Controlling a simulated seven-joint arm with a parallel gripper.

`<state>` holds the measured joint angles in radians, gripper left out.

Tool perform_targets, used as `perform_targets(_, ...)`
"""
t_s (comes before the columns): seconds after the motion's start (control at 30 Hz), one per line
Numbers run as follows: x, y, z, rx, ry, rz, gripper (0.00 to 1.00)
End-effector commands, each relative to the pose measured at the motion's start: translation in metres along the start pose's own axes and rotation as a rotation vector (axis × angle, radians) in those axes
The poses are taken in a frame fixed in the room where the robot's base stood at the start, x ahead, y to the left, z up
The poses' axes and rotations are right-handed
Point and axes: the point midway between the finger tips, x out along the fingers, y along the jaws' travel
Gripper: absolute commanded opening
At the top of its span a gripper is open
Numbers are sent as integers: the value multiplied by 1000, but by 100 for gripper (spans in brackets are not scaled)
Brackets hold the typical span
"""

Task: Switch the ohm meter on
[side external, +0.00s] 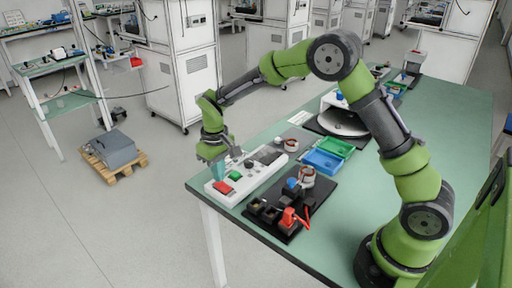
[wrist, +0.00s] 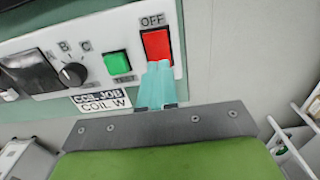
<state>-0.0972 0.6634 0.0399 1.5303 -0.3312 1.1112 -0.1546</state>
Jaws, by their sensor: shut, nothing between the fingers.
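The ohm meter is a long white box (side external: 262,178) at the near-left end of the green table. In the wrist view its panel (wrist: 108,29) shows a red switch (wrist: 156,44) with the word OFF above it, a green button (wrist: 117,63) and a black knob (wrist: 73,75) marked A, B, C. A dark display (wrist: 30,72) is at the left. My gripper (wrist: 158,66) is shut and empty. Its teal fingertips overlap the lower edge of the red switch; I cannot tell whether they touch it. The side view also shows the gripper (side external: 220,172) over the switch end of the box.
A black fixture (side external: 270,214) with red and blue parts stands in front of the meter. A blue bin (side external: 322,163) and a green bin (side external: 336,147) are to its right. A white round device (side external: 341,124) stands farther back. The table's left edge is close to the meter.

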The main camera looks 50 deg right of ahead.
Motion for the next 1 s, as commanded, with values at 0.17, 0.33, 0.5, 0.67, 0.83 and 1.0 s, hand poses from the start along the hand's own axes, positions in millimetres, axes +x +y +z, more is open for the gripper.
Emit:
perform_targets(0.17,3,0,0,0,0,0,0)
perform_targets(0.33,6,0,0,0,0,0,0)
perform_targets(0.5,8,0,0,0,0,0,0)
perform_targets(0.67,11,0,0,0,-1,0,0)
perform_targets(0.83,13,0,0,-1,-1,0,0)
perform_targets(1.0,16,0,0,-1,-1,0,0)
